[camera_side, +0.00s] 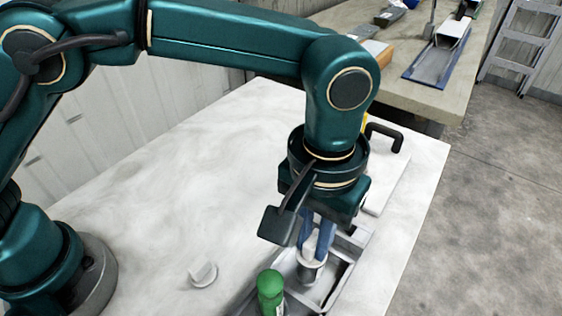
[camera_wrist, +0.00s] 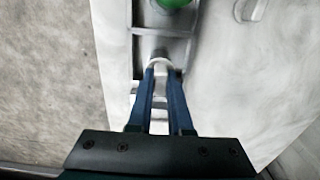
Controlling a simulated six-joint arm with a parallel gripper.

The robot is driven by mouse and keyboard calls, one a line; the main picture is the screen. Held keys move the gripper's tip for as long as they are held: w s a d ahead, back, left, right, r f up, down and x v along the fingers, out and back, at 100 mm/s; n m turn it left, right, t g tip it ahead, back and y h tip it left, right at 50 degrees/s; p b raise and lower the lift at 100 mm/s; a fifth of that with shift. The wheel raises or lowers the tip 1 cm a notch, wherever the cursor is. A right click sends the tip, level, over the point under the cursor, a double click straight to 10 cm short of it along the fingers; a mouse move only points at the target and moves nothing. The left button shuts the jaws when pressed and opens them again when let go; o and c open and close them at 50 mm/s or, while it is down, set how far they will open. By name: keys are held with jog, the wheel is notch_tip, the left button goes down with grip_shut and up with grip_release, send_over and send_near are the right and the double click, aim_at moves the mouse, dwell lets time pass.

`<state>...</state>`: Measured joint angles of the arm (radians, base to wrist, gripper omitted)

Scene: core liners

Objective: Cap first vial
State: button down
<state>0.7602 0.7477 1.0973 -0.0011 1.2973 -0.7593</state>
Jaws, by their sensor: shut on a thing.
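My gripper (camera_side: 318,240) points down over the grey tray (camera_side: 348,270), its blue fingers close together. The fingers are shut on a white round piece (camera_side: 312,268), whose rim also shows between the fingertips in the wrist view (camera_wrist: 160,66). I cannot tell whether this piece is a cap alone or the top of a vial. A green-topped vial (camera_side: 270,286) stands to the left and nearer the side camera. Its green top is cut off at the top of the wrist view (camera_wrist: 174,3). The fingers hide part of the held piece.
A loose white cap-like piece (camera_side: 203,274) lies on the white table (camera_side: 160,215), left of the tray. A pale board with a black handle (camera_side: 384,136) lies behind the gripper. The table's left part is clear. A second bench (camera_side: 400,92) with equipment stands behind.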

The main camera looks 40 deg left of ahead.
jog(key=shift+c, duration=1.4)
grip_release()
jog(key=shift+r, duration=0.1)
jog(key=shift+r, duration=3.4)
